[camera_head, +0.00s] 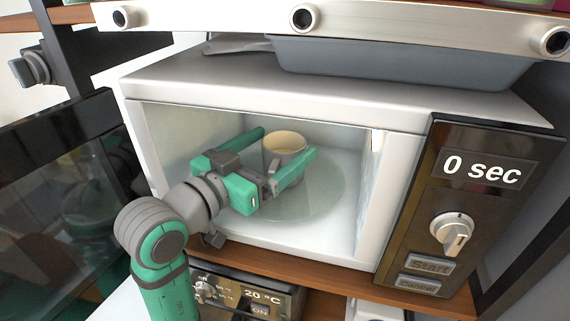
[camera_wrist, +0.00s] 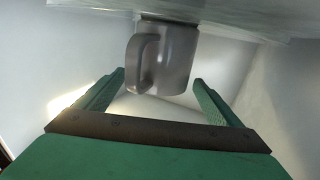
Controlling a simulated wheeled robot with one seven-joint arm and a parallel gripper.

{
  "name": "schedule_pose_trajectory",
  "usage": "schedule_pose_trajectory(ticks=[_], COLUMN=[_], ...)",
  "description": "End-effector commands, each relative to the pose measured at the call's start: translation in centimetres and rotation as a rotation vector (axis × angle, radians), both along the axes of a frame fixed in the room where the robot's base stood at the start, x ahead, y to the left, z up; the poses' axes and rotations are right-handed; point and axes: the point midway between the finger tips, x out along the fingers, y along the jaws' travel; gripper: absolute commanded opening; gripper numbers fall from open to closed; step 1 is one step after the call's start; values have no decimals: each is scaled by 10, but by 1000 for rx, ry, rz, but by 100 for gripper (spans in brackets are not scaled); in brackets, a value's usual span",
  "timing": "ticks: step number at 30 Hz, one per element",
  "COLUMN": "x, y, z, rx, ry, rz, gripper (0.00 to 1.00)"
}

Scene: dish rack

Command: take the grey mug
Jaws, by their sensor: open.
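The grey mug (camera_head: 284,146) stands inside the open microwave on its glass turntable (camera_head: 318,190), cream-coloured inside. My green gripper (camera_head: 279,158) reaches in from the left, its fingers on either side of the mug in the head view. In the wrist view the grey mug (camera_wrist: 168,62) appears upside down, with its handle toward me and left of centre. The open fingers of my gripper (camera_wrist: 158,82) lie to its left and right, with visible gaps to the mug. Part of the mug's lower body is hidden by the gripper in the head view.
The microwave (camera_head: 280,95) has its dark door (camera_head: 60,190) swung open at left and a control panel (camera_head: 465,200) at right. Its walls close in around my gripper. A grey-blue pan (camera_head: 400,62) sits on top. An oven (camera_head: 240,292) stands below the wooden shelf (camera_head: 330,271).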

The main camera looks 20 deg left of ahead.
Motion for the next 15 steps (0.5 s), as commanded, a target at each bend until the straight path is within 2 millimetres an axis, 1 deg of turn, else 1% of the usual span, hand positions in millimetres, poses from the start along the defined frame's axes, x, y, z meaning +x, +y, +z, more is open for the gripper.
schedule_pose_trajectory(ticks=[1, 4, 12, 14, 15], x=[6, 13, 16, 16, 16], y=[-3, -7, -10, -10, -10], z=[0, 0, 0, 0, 0], rx=[0, 0, 1, 1, 1], ry=[0, 0, -1, -1, -1], rz=[-1, -4, -7, -7, -7], gripper=[88, 88, 88, 74, 64])
